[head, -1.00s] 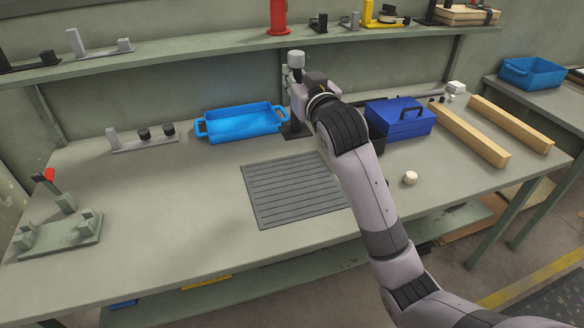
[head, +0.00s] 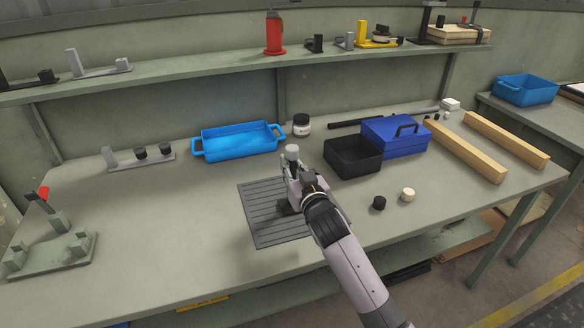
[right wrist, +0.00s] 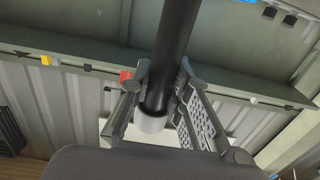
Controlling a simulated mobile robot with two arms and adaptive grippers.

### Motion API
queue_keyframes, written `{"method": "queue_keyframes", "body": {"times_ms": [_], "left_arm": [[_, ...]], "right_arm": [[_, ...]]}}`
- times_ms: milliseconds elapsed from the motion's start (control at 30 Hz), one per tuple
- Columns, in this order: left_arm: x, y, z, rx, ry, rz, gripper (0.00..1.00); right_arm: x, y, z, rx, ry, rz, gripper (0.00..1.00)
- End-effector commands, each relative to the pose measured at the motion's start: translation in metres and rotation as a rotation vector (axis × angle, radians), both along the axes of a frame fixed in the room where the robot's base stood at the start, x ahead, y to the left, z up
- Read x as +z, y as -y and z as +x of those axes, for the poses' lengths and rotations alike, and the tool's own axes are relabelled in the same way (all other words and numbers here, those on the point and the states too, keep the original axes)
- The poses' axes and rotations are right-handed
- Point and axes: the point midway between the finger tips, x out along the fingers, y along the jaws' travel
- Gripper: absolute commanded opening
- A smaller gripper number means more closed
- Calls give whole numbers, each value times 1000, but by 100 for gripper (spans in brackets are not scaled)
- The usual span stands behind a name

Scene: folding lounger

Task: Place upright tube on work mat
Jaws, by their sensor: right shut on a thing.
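The grey ribbed work mat (head: 258,222) lies flat near the middle of the bench in the head view. My right gripper (head: 291,170) is over the mat, shut on the tube. The tube's pale grey top (head: 292,151) shows just above the fingers; my gripper and wrist hide most of its body. In the right wrist view the tube (right wrist: 178,35) is black with a pale end, between the gripper's fingers (right wrist: 160,82). It looks roughly upright. I cannot tell whether its lower end touches the mat. My left gripper is not in view.
A blue tray (head: 238,142) and a dark-lidded jar (head: 301,125) stand behind the mat. A black bin (head: 352,157) and blue toolbox (head: 396,138) are right of it. Black (head: 379,203) and cream (head: 408,194) small pieces lie nearby.

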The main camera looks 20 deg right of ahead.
Motion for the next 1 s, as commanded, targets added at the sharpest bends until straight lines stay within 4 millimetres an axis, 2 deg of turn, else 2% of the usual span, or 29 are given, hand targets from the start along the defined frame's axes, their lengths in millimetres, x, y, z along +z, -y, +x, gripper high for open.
{"method": "queue_keyframes", "body": {"times_ms": [400,433,700,1000], "left_arm": [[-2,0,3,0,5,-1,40],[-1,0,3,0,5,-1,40],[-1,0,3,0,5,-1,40],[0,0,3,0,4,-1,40]], "right_arm": [[-6,0,0,0,4,0,0],[-6,0,0,0,2,-1,20],[-5,0,0,0,2,-1,38],[-4,0,0,0,2,-1,38]]}}
